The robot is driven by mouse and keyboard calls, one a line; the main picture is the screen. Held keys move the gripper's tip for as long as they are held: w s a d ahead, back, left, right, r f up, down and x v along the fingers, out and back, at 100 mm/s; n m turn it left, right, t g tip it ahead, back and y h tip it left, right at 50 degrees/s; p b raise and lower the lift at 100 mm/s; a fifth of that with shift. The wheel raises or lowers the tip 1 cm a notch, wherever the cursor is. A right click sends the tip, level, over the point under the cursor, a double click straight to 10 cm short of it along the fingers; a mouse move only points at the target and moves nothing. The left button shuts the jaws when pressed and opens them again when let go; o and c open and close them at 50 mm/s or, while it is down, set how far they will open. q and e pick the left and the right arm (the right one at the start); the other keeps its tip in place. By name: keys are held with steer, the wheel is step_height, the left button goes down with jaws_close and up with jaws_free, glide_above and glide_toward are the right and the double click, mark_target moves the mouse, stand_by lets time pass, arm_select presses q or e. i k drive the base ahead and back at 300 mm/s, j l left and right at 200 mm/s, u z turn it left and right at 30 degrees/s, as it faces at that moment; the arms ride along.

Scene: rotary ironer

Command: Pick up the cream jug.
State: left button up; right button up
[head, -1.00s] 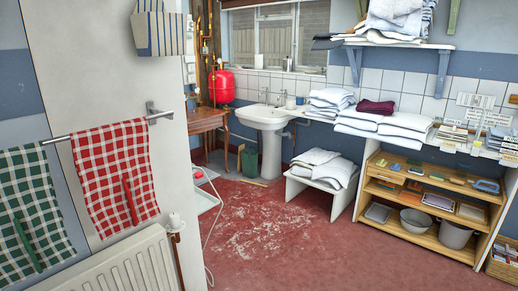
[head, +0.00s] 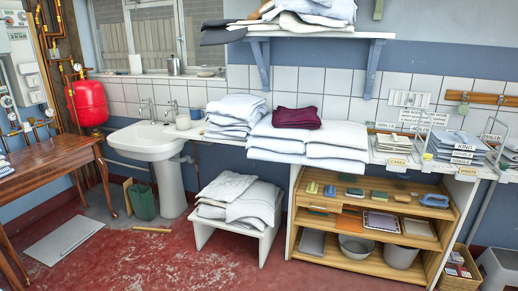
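A small cream-coloured vessel (head: 183,121) stands at the right side of the sink, near the left end of the counter. It looks like a jug or mug, but it is too small to tell its handle or spout. The white pedestal sink (head: 148,138) is to its left, and a stack of folded white linen (head: 235,112) is to its right. Neither of my grippers is in view.
A wooden table (head: 45,160) stands at the left. A low white stool (head: 235,232) with folded linen stands under the counter, left of a wooden shelf unit (head: 375,262). A grey mat (head: 64,240) lies on the floor. The red floor before the sink is mostly clear.

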mark_target(183, 122)
steer(key=i+j+u, duration=0.1)
steer(key=i+u, duration=0.15)
steer(key=i, duration=0.25)
steer(key=i+u, duration=0.3)
steer(key=i, duration=0.2)
steer(key=i+l+u, duration=0.25)
steer(key=i, duration=0.3)
steer(key=i+l+u, duration=0.1)
steer(key=i+u, duration=0.15)
steer(key=i, duration=0.25)
steer(key=i+j+u, duration=0.25)
steer(key=i+u, duration=0.15)
steer(key=i, duration=0.15)
steer(key=i+u, duration=0.35)
steer(key=i, duration=0.25)
steer(key=i+l+u, duration=0.1)
steer(key=i+u, duration=0.3)
steer(key=i, duration=0.2)
steer(key=i+l+u, duration=0.25)
steer(key=i+u, duration=0.15)
steer(key=i, duration=0.15)
steer(key=i+j, duration=0.15)
steer(key=i, duration=0.35)
steer(key=i+j+z, duration=0.1)
steer(key=i, duration=0.4)
steer(key=i+j, duration=0.25)
steer(key=i, duration=0.2)
